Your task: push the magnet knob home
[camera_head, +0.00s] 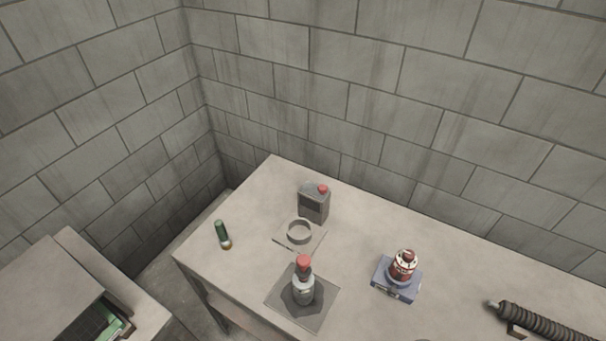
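A grey metal device with a red knob-like top (304,263) stands upright on a dark square plate (284,310) near the front of the table. A red and white round part (404,264) sits on a blue-grey block (392,287) to its right. I cannot tell for sure which of these carries the magnet knob, nor how far any knob is pushed in. Neither of my grippers is in view.
The grey table (237,273) holds a dark canister with a red cap (314,201), a ring on a thin plate (299,231), a green cylinder (221,231) and a ribbed dark tube (546,322). Block walls stand behind. A lower cabinet (45,280) is at left.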

